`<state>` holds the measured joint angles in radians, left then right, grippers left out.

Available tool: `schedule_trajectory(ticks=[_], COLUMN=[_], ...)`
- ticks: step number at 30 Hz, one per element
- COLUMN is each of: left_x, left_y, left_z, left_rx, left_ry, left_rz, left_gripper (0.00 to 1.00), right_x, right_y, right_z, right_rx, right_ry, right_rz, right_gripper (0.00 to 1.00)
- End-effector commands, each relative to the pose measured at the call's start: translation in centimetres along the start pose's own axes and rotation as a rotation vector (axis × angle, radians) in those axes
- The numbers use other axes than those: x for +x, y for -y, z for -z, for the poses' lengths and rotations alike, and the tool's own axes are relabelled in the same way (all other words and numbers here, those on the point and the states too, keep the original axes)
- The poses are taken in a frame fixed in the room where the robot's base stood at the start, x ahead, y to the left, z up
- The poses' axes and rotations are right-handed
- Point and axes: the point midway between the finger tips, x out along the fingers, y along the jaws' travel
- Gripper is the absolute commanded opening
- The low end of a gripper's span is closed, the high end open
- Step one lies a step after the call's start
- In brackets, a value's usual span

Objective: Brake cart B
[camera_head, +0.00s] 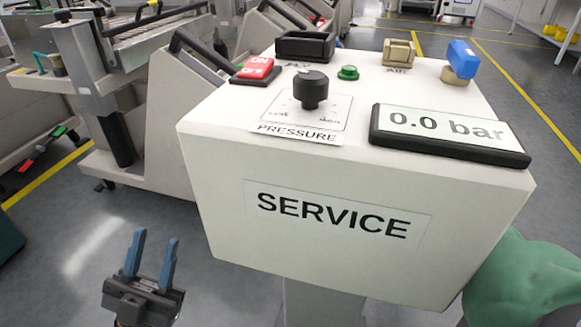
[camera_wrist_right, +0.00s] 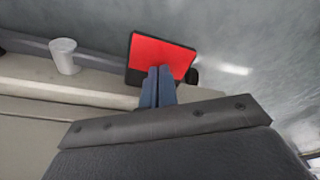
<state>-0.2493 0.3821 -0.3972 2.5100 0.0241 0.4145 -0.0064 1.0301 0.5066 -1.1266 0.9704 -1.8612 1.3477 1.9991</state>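In the right wrist view a red plate (camera_wrist_right: 160,52) with a black border sits at the edge of a pale beam. My right gripper (camera_wrist_right: 159,72) has its two blue fingers side by side, with nothing visible between them. Their tips overlap the plate's lower edge in the picture; I cannot tell whether they touch it. The right gripper is not visible in the head view. My left gripper (camera_head: 151,240) is open and empty above the floor, left of the white service console (camera_head: 220,170). Several carts stand behind; no label shows which is cart B.
The console carries a red ON/OFF switch (camera_head: 256,67), a black pressure knob (camera_head: 311,89) and a display (camera_head: 450,134) reading 0.0 bar. A grey trolley (camera_head: 150,150) stands at left. A pale cylinder (camera_wrist_right: 64,56) stands on the beam. Floor around my left gripper is clear.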

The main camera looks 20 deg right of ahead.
Motion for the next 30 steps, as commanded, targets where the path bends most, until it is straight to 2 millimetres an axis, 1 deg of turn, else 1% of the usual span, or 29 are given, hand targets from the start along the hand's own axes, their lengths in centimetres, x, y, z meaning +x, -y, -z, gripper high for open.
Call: schedule_trajectory(ticks=[19,30], left_x=[-0.2,0.1], left_y=[-0.1,0.2], left_z=[-0.1,-0.3], left_rx=[0.000,0.005], left_ry=[0.000,0.010], left_rz=[0.000,-0.011], left_gripper=[0.36,0.36], right_x=[2.1,1.9], right_y=[0.0,0.0], right_z=[-0.4,-0.4], right_rx=[0.000,0.000], right_ry=[0.000,0.000], right_rz=[0.001,0.000], right_gripper=[0.00,0.00])
